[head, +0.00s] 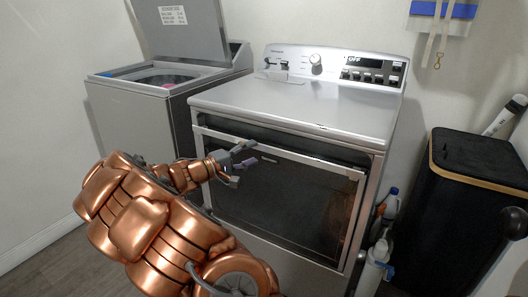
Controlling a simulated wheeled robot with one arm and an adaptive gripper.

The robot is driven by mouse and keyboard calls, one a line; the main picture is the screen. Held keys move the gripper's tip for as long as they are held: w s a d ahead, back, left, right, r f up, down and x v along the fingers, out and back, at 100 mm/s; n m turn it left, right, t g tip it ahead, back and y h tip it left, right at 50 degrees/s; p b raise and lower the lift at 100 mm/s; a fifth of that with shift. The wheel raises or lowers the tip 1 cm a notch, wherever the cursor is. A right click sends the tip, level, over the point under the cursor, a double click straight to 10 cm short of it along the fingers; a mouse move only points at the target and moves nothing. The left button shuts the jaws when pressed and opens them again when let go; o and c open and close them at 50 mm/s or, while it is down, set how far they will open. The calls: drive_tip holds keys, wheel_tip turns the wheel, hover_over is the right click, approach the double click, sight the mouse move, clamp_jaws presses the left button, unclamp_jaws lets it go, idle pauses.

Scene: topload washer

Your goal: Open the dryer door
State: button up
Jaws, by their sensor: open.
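The dryer (300,108) is the silver machine in the middle, with knobs and a lit panel at its back. Its door (300,205) is on the front, with a dark glass pane in a pale frame. A dark band runs between the door's top bar (315,166) and the dryer's top; I cannot tell whether the door is slightly ajar. My gripper (246,162) is open and empty in front of the upper left part of the door, fingers pointing right. I cannot tell whether it touches the door. My arm hides the door's lower left part.
A top-load washer (160,85) with its lid (183,32) raised stands to the left. A black hamper (470,200) with a wooden rim stands to the right. Bottles (375,262) stand between dryer and hamper. White walls are close behind; some floor shows at lower left.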

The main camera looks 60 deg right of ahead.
sight(263, 149)
drive_tip(key=shift+x, duration=2.9)
drive_tip(key=shift+c, duration=0.4)
clamp_jaws()
